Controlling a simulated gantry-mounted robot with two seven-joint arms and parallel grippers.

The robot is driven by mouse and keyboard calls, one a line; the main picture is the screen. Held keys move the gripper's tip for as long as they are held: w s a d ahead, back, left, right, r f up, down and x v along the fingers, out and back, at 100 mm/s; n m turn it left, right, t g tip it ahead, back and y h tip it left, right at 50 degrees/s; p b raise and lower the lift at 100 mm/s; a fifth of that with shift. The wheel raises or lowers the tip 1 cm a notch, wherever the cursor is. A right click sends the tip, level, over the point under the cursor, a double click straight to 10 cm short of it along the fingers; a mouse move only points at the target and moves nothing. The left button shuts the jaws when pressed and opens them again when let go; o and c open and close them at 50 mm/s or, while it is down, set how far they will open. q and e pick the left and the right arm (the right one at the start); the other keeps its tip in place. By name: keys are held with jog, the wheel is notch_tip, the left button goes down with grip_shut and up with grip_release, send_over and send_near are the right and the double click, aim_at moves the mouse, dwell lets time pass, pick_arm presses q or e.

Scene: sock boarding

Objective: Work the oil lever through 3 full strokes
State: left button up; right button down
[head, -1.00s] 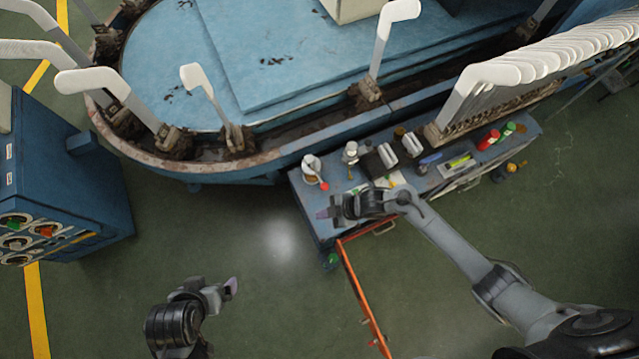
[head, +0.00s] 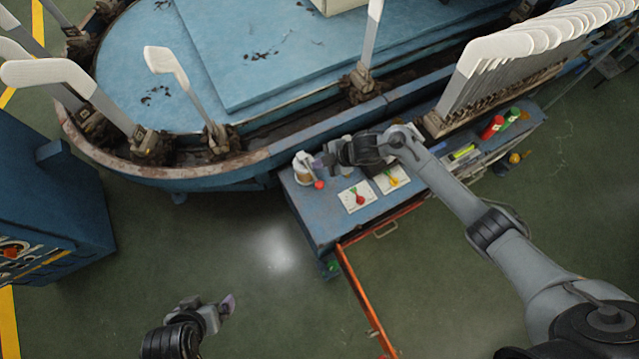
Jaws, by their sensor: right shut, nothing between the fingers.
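A small pale pot with brownish contents (head: 303,168) stands at the left end of the blue bench. A lever with a red ball knob (head: 319,184) reaches out from its front, knob low and close to the bench top. My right gripper (head: 317,163) is shut and empty. It appears just right of the pot and above the red knob; whether it touches either I cannot tell. My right wrist hides the bench items behind it. My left gripper (head: 229,303) hangs over the floor at lower left, far from the bench; its jaw opening is unclear.
Two cards with red and yellow marks (head: 357,197) lie on the bench (head: 325,225). Red and green cans (head: 491,128) stand at its right. An orange rail (head: 362,300) stands out in front. The blue machine (head: 200,172) with white sock forms is behind.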

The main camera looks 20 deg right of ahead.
jog(key=shift+f, duration=0.15)
jog(key=b, duration=0.7)
send_over(322, 185)
jog(key=f, duration=0.6)
jog(key=shift+w+f, duration=0.2)
jog(key=shift+w, duration=0.15)
jog(key=shift+s+f, duration=0.15)
jog(key=shift+f, duration=0.75)
jog(key=shift+f+b, duration=0.15)
jog(key=shift+b, duration=0.15)
jog(key=shift+f, duration=0.15)
jog(key=shift+s+f, duration=0.1)
jog(key=shift+f, duration=0.15)
